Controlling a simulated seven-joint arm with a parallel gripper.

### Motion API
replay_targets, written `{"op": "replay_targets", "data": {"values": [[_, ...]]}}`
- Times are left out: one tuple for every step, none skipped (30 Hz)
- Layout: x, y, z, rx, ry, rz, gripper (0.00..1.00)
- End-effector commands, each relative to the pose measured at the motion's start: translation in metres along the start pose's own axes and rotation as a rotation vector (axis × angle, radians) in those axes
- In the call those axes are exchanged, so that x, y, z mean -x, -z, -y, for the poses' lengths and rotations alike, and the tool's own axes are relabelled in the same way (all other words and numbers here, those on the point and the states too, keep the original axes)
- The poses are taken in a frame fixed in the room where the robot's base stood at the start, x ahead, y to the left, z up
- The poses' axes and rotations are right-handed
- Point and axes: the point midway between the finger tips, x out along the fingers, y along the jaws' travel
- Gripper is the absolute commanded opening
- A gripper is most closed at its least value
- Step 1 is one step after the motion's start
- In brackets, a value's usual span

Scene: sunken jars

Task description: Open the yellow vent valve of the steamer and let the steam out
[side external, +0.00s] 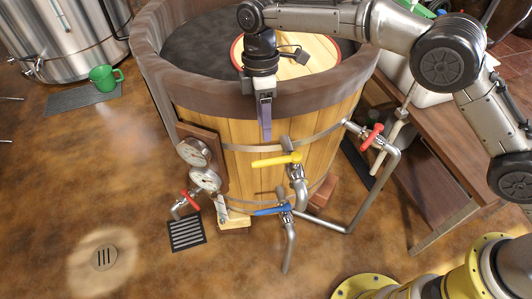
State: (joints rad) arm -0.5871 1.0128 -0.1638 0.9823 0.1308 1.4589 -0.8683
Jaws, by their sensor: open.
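The steamer is a round wooden tub (240,170) with metal bands and a dark rim. The yellow valve handle (272,161) lies roughly level across the front of the tub, on top of a metal pipe that bends down. My gripper (266,136) points down in front of the tub wall, above the left part of the yellow handle in the picture. Its fingers are seen nearly edge-on; it is open and nothing shows between them. Whether the fingertips touch the handle cannot be told.
A blue handle (272,210) sits below the yellow one. Red handles are at right (371,137) and lower left (186,201). Two gauges (194,152) are left of the valve. A wooden bench (440,160) is at right. The floor at lower left is mostly clear.

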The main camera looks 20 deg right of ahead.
Motion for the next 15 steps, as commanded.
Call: {"op": "replay_targets", "data": {"values": [[-0.012, -0.001, 0.001, 0.000, 0.004, 0.004, 0.56], [-0.018, -0.001, 0.001, 0.000, 0.005, 0.004, 0.56], [-0.026, -0.001, 0.001, 0.000, 0.004, 0.004, 0.56], [-0.032, -0.001, 0.001, 0.000, 0.004, 0.003, 0.56], [-0.037, -0.001, 0.001, 0.000, 0.004, 0.003, 0.56], [-0.045, -0.001, 0.001, 0.000, 0.004, 0.003, 0.56], [-0.051, -0.001, 0.001, 0.000, 0.003, 0.002, 0.56], [-0.057, -0.001, 0.001, 0.000, 0.004, 0.003, 0.56], [-0.063, 0.000, 0.001, 0.000, 0.003, 0.002, 0.56], [-0.068, -0.001, 0.001, 0.000, 0.003, 0.003, 0.56], [-0.073, -0.001, 0.001, 0.001, 0.003, 0.002, 0.56], [-0.078, 0.000, 0.001, 0.001, 0.002, 0.002, 0.56], [-0.082, 0.000, 0.001, 0.001, 0.002, 0.001, 0.56], [-0.085, 0.000, 0.001, 0.001, 0.002, 0.001, 0.56], [-0.088, 0.000, 0.001, 0.001, 0.002, 0.001, 0.56]]}}
